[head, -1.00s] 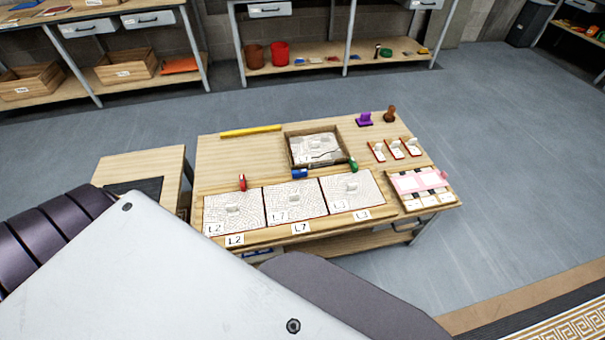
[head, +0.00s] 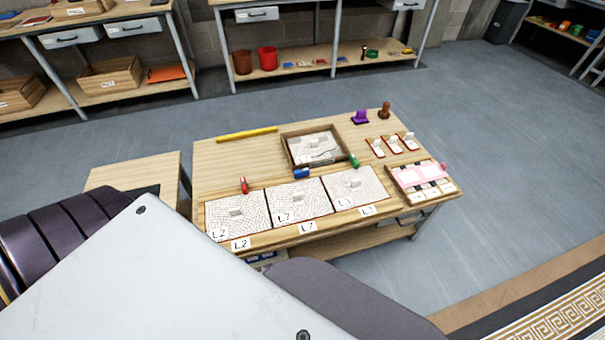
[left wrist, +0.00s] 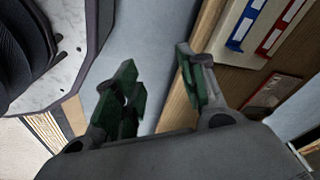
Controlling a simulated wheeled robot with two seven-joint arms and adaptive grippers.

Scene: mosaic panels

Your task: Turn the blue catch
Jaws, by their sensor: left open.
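A small blue catch (head: 301,173) is on the wooden table (head: 228,158), at the front edge of the open box (head: 286,150) and behind the middle panel. A red catch (head: 244,185) is to its left and a green one (head: 354,161) to its right. My left arm fills the lower left of the head view and its gripper is hidden there. In the left wrist view my left gripper (left wrist: 156,62) is open, its green-padded fingers apart with nothing between them. My right gripper is not in view.
Mosaic panels marked L2 (head: 238,222), L7 and L3 lie along the table's front. A yellow bar (head: 247,134), a purple piece (head: 360,117) and a brown piece (head: 385,110) are at the back. The left wrist view shows blue (left wrist: 243,25) and red strips on a pale plate.

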